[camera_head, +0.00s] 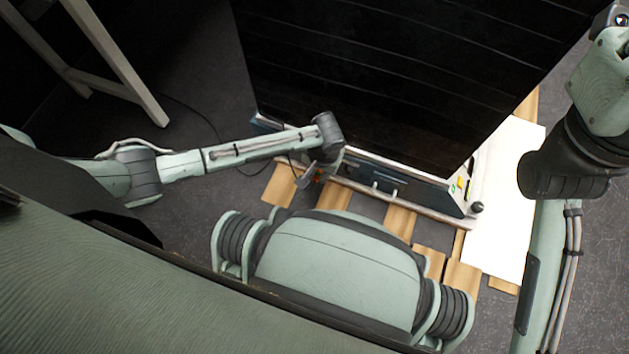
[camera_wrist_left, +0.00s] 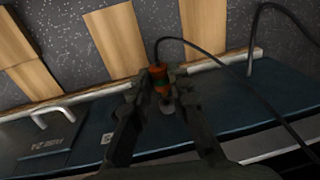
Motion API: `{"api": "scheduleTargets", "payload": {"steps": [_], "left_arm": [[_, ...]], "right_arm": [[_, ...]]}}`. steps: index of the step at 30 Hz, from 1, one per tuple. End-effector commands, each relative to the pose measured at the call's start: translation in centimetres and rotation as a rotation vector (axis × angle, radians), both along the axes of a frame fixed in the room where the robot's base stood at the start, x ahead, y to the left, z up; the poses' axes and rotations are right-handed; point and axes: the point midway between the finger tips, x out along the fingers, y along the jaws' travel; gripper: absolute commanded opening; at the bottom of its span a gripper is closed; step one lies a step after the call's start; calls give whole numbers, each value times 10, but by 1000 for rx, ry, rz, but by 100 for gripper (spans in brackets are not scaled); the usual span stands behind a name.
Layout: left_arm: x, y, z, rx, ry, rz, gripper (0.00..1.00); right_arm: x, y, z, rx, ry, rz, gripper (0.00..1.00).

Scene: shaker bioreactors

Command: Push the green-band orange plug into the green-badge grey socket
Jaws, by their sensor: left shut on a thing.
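The orange plug (camera_wrist_left: 160,76) with a dark green band is between the fingers of my left gripper (camera_wrist_left: 165,88) in the left wrist view. A black cable leaves its top end. A small grey round part (camera_wrist_left: 168,108) shows just past the plug, against the dark blue panel; I cannot tell whether it is the socket or whether the plug touches it. No green badge can be made out beside it. In the head view my left gripper (camera_head: 308,178) is at the front lower edge of the big black cabinet, and the plug is mostly hidden. My right gripper is out of view.
The black cabinet (camera_head: 390,70) stands on a base with a metal rail (camera_head: 400,205) and wooden slats (camera_head: 398,222). A white board (camera_head: 505,200) lies at the right. A pale handle (camera_wrist_left: 52,114) sticks out of the panel. The plug's cable (camera_wrist_left: 225,72) loops to the right.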

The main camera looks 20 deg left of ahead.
Motion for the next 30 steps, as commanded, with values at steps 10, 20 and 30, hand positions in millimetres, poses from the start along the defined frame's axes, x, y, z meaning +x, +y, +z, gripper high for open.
{"api": "scheduleTargets", "payload": {"steps": [10,20,30], "left_arm": [[2,0,1,1,0,0,5],[1,0,1,0,0,0,5],[1,0,0,1,0,-1,5]], "right_arm": [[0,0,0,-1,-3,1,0],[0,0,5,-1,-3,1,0],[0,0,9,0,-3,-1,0]]}}
